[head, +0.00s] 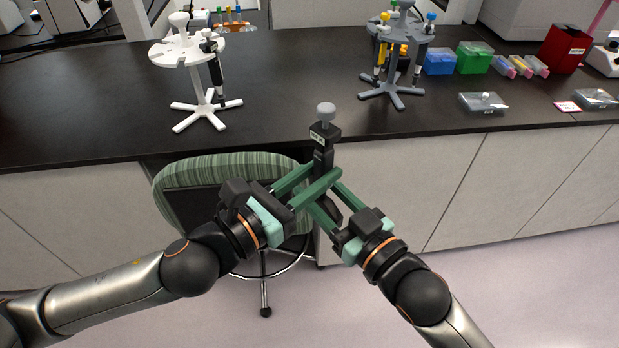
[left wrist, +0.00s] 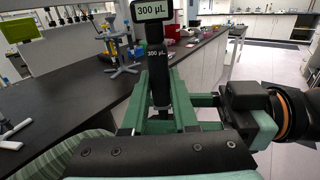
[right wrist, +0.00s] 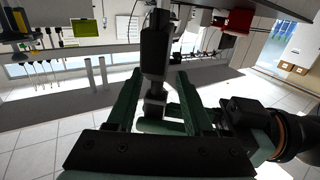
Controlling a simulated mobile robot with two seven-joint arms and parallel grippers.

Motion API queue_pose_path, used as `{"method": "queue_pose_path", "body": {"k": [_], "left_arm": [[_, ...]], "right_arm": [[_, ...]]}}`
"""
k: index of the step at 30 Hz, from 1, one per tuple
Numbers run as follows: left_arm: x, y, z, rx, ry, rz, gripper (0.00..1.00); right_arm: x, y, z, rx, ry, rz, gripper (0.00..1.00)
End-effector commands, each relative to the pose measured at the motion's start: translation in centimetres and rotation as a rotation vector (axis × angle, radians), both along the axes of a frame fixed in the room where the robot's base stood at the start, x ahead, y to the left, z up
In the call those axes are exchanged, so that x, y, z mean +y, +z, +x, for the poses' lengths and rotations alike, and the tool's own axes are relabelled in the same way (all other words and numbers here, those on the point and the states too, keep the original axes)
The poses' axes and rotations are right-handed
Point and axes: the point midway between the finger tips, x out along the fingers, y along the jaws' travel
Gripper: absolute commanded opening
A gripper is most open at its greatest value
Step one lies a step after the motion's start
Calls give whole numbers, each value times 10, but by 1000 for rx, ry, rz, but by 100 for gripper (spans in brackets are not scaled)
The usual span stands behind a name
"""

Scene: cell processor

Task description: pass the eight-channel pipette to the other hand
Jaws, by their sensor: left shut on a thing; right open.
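The eight-channel pipette (head: 323,134), dark with a grey plunger knob, is held roughly upright in front of the bench. A "300 µL" label shows on the pipette in the left wrist view (left wrist: 154,11). My left gripper (head: 320,177) is shut on its body, with a green finger on each side. My right gripper (head: 324,196) comes in from the right, lower down. Its open fingers stand on either side of the pipette in the right wrist view (right wrist: 155,48). The crossed fingers hide part of the pipette's lower body; I cannot tell whether the right fingers touch it.
A white pipette stand (head: 190,88) and a grey pipette stand (head: 393,80) are on the black bench (head: 290,95). Blue (head: 440,62) and green (head: 474,58) boxes stand at the right. A green striped chair (head: 215,172) is just behind my left gripper.

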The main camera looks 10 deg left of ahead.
Motion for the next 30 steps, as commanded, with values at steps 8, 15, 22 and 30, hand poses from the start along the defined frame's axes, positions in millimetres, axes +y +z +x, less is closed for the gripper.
{"method": "queue_pose_path", "body": {"k": [8,15,22,30], "left_arm": [[0,1,0,-1,0,0,0],[0,1,0,-2,0,0,0],[0,1,0,-2,0,0,0],[0,1,0,-2,0,0,0]], "right_arm": [[21,1,22,-1,0,1,52],[23,0,25,1,0,-1,52],[23,0,24,1,0,-1,38],[23,0,24,1,0,0,8]]}}
